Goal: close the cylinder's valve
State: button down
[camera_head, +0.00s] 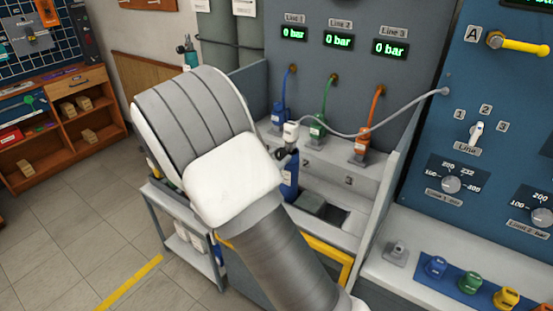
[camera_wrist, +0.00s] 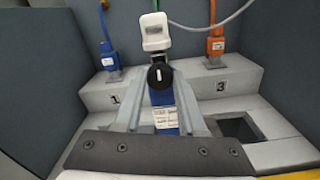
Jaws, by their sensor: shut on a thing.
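The blue cylinder (camera_wrist: 165,117) with a pale label stands upright in the middle of the wrist view, partly hidden by my fingers. In the head view part of it (camera_head: 290,178) shows beside my wrist. Its valve is a black round knob (camera_wrist: 160,77) with a short white mark near its top. A white connector (camera_wrist: 155,32) sits above the knob, with a grey hose running from it. My gripper (camera_wrist: 161,84) has its fingers on either side of the knob and is shut on it. In the head view my wrist hides most of the gripper.
Blue (camera_head: 279,117), green (camera_head: 318,130) and orange (camera_head: 363,143) hose connectors stand on the stepped bench behind. The grey hose (camera_head: 350,134) arcs to the blue panel (camera_head: 430,140) at right. A square recess (camera_wrist: 238,127) lies right of the cylinder. Line displays read 0 bar.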

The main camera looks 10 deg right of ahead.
jog(key=shift+c, duration=2.4)
grip_release()
jog(key=shift+a, duration=0.1)
jog(key=p+v, duration=0.1)
jog(key=v, duration=1.6)
jog(key=shift+s+r, duration=0.1)
jog(key=shift+s, duration=0.05)
